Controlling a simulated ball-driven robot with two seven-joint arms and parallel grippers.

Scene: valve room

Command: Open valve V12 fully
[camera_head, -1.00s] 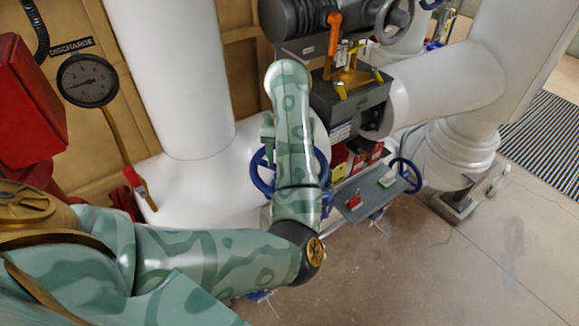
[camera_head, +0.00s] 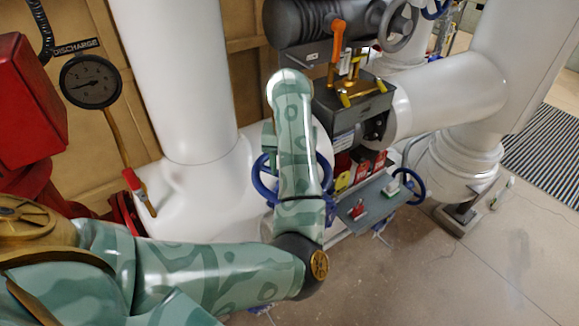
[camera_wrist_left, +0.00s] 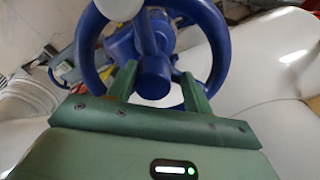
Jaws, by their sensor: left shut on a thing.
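A blue handwheel (camera_head: 259,180) sits against the white pipe body in the head view, largely hidden behind my left forearm. In the left wrist view the same wheel (camera_wrist_left: 86,52) fills the top, with its blue hub in the centre. My left gripper (camera_wrist_left: 157,74) is shut on the wheel, with its green fingers either side of the hub. In the head view the fingers are hidden by the arm. I cannot read a V12 tag. My right gripper is not in view.
A second blue handwheel (camera_head: 410,187) stands to the right, beside a grey shelf (camera_head: 375,199) with small red and green items. A discharge gauge (camera_head: 91,81) and a red-handled small valve (camera_head: 138,188) are at the left. Open floor (camera_head: 490,270) lies at the lower right.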

